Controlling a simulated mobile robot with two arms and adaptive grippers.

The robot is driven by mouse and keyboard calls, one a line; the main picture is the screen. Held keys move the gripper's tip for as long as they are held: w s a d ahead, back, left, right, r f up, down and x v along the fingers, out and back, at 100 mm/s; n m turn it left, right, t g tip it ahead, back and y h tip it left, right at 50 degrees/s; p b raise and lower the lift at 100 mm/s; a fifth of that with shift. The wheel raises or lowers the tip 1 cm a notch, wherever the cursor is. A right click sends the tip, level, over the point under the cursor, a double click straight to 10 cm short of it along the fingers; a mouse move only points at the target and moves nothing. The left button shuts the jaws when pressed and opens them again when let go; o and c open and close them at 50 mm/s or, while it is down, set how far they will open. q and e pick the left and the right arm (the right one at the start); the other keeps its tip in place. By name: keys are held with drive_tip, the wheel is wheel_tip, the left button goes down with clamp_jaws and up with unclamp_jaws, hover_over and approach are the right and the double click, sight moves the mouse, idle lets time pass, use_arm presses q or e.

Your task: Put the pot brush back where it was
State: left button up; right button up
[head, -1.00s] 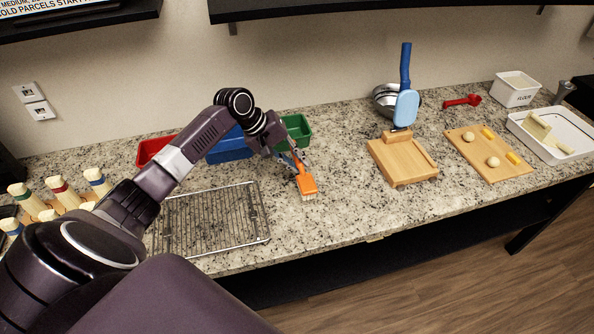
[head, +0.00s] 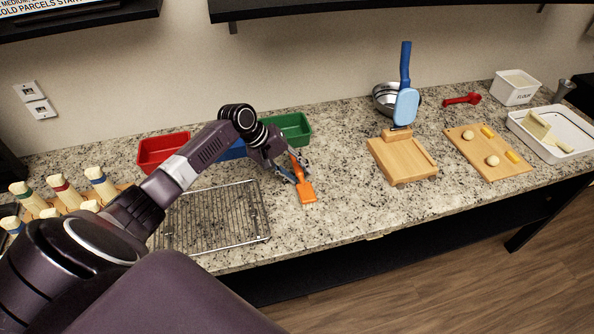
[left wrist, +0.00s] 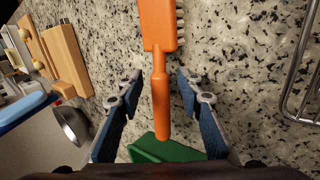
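The orange pot brush (head: 307,193) rests on the granite counter right of the wire rack in the head view. In the left wrist view the brush (left wrist: 158,28) has its head at the top, its pale bristles facing right and its handle pointing down the picture. My left gripper (head: 299,173) is over the handle. In the left wrist view the fingers of my left gripper (left wrist: 160,84) stand apart on both sides of the handle, with a gap on each side. My right gripper is not in view.
A wire rack (head: 212,218) lies left of the brush. Red (head: 160,152), blue (head: 235,150) and green (head: 290,128) bins stand behind. A wooden block stand (head: 402,163) with a blue brush upright is to the right. The counter between brush and stand is clear.

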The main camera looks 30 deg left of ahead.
use_arm(q)
drive_tip(key=b+v, duration=0.1)
drive_tip(key=v, duration=1.1)
drive_tip(key=shift+r+b, duration=0.15)
drive_tip(key=shift+b, duration=0.15)
